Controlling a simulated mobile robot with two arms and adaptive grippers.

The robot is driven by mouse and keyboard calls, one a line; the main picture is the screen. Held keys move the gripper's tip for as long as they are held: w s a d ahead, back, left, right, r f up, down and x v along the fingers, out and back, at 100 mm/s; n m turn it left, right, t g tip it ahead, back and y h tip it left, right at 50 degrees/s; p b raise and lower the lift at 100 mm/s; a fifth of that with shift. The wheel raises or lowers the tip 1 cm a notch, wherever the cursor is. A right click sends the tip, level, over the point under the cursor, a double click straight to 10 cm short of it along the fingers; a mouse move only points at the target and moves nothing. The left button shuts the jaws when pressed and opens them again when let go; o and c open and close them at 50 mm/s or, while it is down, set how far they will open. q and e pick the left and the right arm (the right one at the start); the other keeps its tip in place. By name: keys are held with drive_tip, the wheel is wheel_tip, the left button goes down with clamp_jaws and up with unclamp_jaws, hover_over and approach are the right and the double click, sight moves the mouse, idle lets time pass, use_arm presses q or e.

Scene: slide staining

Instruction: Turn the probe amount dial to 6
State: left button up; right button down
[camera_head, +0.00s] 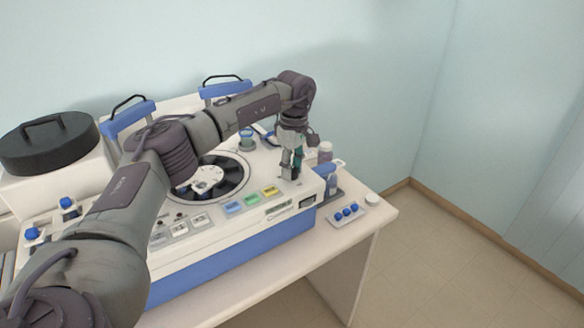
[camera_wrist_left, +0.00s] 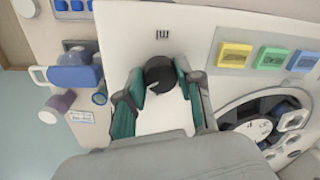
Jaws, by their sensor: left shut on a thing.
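A black round dial (camera_wrist_left: 160,77) sits on the white top of the staining machine, with small markings beside it in the left wrist view. My left gripper (camera_wrist_left: 158,84) is shut on the dial, with a green-padded finger on each side of it. In the head view my left gripper (camera_head: 291,172) points down at the right front part of the machine (camera_head: 262,237), and the dial is mostly hidden there by the fingers. The number the dial points to cannot be read. My right gripper is in neither view.
Blue, green and yellow buttons (camera_head: 270,191) lie left of the gripper in the head view. A round carousel (camera_head: 236,177) is behind them. A rack with blue caps (camera_head: 347,214) and a bottle (camera_head: 325,151) stand to the right. Floor beyond the table is clear.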

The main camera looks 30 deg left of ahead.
sight(294, 168)
use_arm(q)
drive_tip(key=shift+r+m, duration=0.1)
drive_tip(key=shift+m, duration=0.2)
drive_tip(key=o, duration=1.2)
drive_tip(key=shift+c, duration=0.2)
wheel_tip(294, 168, up, 12)
drive_tip(key=shift+w, duration=0.35)
